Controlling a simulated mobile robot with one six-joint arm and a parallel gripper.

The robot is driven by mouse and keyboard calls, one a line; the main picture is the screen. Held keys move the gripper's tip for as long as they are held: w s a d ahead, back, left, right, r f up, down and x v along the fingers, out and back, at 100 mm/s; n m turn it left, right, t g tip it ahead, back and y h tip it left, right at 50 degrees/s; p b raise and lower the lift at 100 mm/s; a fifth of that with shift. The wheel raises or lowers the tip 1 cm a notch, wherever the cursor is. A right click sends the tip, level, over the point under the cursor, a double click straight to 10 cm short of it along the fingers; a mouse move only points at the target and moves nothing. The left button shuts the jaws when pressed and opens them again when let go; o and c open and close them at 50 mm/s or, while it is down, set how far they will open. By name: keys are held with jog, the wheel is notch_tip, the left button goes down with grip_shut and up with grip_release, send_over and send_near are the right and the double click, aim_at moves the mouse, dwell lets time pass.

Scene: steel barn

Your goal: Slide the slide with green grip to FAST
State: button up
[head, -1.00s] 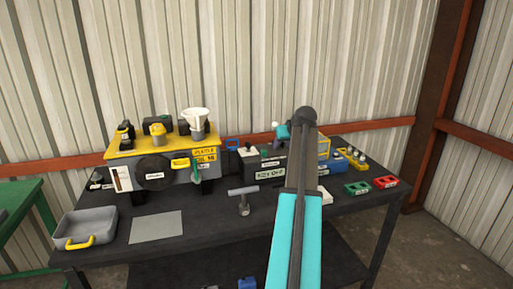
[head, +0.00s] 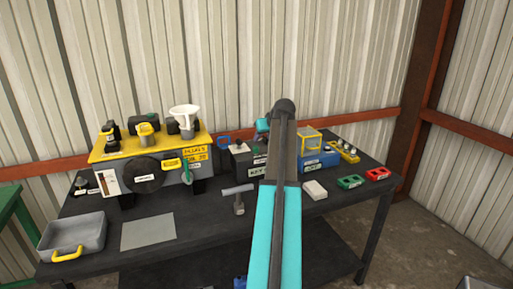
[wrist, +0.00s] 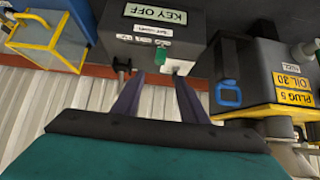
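The dark control box (head: 243,163) with a "KEY OFF" label stands near the middle of the bench, partly hidden by my arm. In the wrist view the box (wrist: 195,52) is upside down. The green grip (wrist: 160,55) of the slide shows on its face, beside small white labels that I cannot read surely. My gripper (wrist: 159,82) is open, its two dark fingers pointing at the box with the green grip between their lines, just beyond the tips. I see no clear contact. In the head view my arm hides the fingers.
A yellow-topped machine (head: 150,152) with a funnel stands left of the box. A blue unit (head: 318,160) with a yellow frame stands right.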

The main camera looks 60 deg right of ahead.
aim_at(256, 146)
jog(key=p+x, duration=0.3)
jog(key=x, duration=1)
jog(key=shift+d+p, duration=0.15)
jog(key=shift+p, duration=0.25)
grip_shut()
